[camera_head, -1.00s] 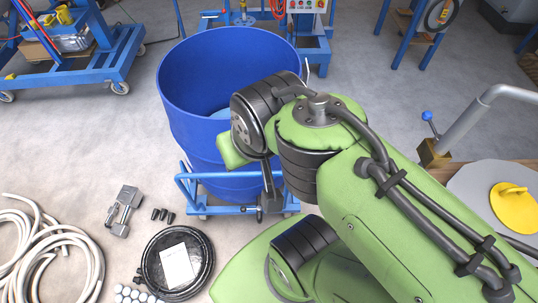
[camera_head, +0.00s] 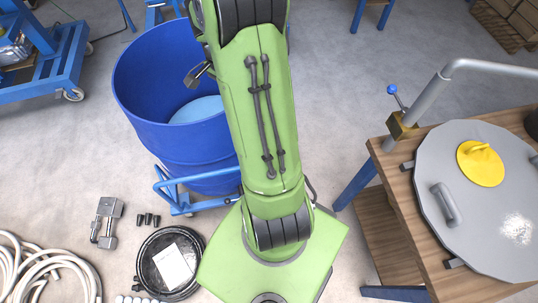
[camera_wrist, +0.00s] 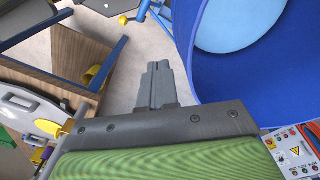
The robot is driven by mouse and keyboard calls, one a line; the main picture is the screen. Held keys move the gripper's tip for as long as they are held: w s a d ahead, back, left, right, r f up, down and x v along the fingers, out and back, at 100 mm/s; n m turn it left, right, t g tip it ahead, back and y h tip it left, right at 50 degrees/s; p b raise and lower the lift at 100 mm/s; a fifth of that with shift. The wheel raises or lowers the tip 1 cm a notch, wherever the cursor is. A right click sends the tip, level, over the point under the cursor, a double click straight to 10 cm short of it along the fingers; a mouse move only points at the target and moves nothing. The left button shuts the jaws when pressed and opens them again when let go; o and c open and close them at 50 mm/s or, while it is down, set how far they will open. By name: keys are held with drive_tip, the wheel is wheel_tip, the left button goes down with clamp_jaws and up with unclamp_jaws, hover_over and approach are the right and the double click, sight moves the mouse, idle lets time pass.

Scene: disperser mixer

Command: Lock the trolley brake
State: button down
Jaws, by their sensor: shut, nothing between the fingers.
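The blue trolley (camera_head: 165,188) stands under the tall open blue drum (camera_head: 148,75), left of my arm in the head view. Its handle frame faces my base. No brake lever can be made out clearly. In the wrist view a blue metal part with a small yellow piece (camera_wrist: 123,20) shows beyond my fingers; I cannot tell whether it belongs to the trolley. My gripper (camera_wrist: 157,68) is shut and empty, left of the drum in the wrist view and apart from it. In the head view, a dark part of my arm end shows over the drum; my arm hides the rest.
A wooden table with a round grey lid (camera_head: 465,240) and yellow disc (camera_head: 481,163) stands right. A control panel (camera_wrist: 296,150) shows in the wrist view.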

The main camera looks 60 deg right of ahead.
drive_tip(key=s+d+f+m+y, duration=0.1)
drive_tip(key=s+d+f+m, duration=0.2)
drive_tip(key=f, duration=0.3)
drive_tip(key=s+d+f+m+g+y+p, duration=0.1)
drive_tip(key=s+d+f+m, duration=0.1)
drive_tip(key=d+f+m, duration=0.2)
drive_tip(key=shift+s+d+f+m, duration=0.4)
drive_tip(key=shift+f+m, duration=0.1)
drive_tip(key=shift+f, duration=0.45)
drive_tip(key=shift+a+f, duration=0.1)
